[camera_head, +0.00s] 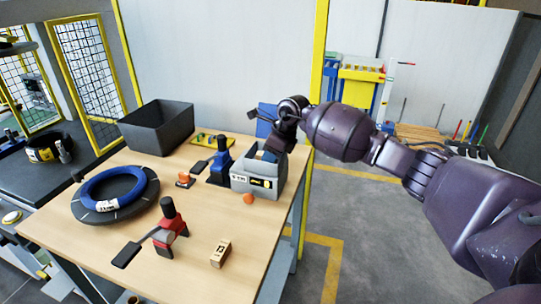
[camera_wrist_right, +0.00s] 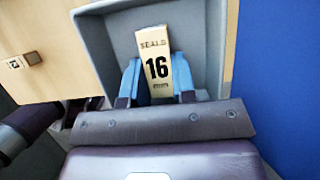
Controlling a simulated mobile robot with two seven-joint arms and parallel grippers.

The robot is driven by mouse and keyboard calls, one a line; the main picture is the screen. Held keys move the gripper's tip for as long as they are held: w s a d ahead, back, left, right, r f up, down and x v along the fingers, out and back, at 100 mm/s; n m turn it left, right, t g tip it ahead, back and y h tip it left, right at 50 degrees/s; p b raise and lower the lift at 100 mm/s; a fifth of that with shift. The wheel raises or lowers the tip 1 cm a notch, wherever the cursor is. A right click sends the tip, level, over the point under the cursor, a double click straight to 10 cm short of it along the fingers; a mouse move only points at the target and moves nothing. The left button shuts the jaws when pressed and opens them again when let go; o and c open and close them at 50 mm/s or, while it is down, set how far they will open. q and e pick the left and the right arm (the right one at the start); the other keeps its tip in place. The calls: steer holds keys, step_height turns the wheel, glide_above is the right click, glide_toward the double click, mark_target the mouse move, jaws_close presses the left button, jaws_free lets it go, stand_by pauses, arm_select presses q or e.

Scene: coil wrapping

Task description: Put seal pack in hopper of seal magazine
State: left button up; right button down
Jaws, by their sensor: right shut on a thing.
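A cream seal pack marked "SEALS 16" (camera_wrist_right: 157,68) shows in the right wrist view, between the two blue fingers of my right gripper (camera_wrist_right: 157,80). The gripper is shut on it. The pack is over or inside a grey open-topped box, whose wall (camera_wrist_right: 215,45) shows around it; I cannot tell if it touches the bottom. In the head view my right gripper (camera_head: 272,150) reaches down at this grey box (camera_head: 240,183), which has labels on its front and may be the magazine's hopper. The pack is mostly hidden there. My left gripper is not in view.
Another small pack marked "13" (camera_head: 220,253) lies at the table's front. A red-and-black tool (camera_head: 170,228), a blue tool (camera_head: 221,165) and an orange piece (camera_head: 248,199) stand near the box. A blue coil (camera_head: 112,187) and dark bin (camera_head: 157,130) are to the left.

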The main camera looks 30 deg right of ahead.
steer(key=c, duration=0.9)
jaws_free()
steer(key=shift+v, duration=6.1)
steer(key=shift+s, duration=0.1)
